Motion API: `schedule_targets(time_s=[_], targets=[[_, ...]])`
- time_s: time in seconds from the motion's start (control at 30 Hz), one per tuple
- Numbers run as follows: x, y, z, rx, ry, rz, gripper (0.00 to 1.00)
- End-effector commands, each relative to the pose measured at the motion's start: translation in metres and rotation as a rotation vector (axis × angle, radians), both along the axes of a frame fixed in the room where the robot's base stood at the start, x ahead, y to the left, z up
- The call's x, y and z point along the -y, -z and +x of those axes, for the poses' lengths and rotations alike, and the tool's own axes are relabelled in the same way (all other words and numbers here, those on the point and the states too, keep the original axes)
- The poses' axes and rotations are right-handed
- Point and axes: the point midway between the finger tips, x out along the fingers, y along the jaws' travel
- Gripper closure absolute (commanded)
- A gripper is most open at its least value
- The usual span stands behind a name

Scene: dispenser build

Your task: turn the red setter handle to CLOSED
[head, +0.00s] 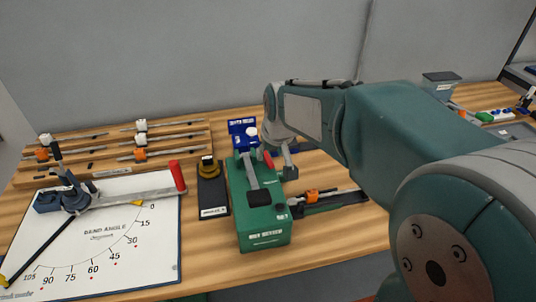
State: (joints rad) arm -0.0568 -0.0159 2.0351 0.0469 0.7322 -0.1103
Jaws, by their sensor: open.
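A green block fixture (262,222) stands on the wooden bench, with a blue upper part (241,134) and a grey lever (254,176) along its top. A small red handle (268,160) shows at its right side, partly hidden near my arm's end. The CLOSED mark cannot be read. My gripper (289,169) is at the fixture's far right, close beside the red handle. It is open, but small and partly covered by my wrist. Whether it touches the handle cannot be told.
A white angle board (110,255) with a bender and another red grip (178,176) lies left. A black stand (212,197) is beside the fixture. A rail with an orange part (318,196) lies right. Wooden racks (113,168) sit at back left. My arm covers the right side.

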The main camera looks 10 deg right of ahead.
Motion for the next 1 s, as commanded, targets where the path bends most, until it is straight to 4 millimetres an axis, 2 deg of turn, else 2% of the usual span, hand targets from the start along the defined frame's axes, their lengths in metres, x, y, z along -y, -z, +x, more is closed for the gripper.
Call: schedule_targets(time_s=[0.03,0.2,0.53,0.57,0.6,0.67,0.7,1.0], targets=[[-0.001,0.009,0.003,-0.003,0.0,0.0,0.43],[-0.001,0.025,0.01,-0.001,0.0,0.0,0.43],[-0.002,0.029,0.012,0.001,0.0,0.0,0.43],[-0.002,0.029,0.012,0.001,0.0,0.0,0.52],[-0.002,0.029,0.012,0.001,0.0,0.0,0.7],[-0.002,0.029,0.012,0.001,0.0,0.0,0.96],[-0.002,0.029,0.012,0.001,0.0,0.0,1.0],[-0.003,0.029,0.012,0.0,0.017,0.0,1.0]])
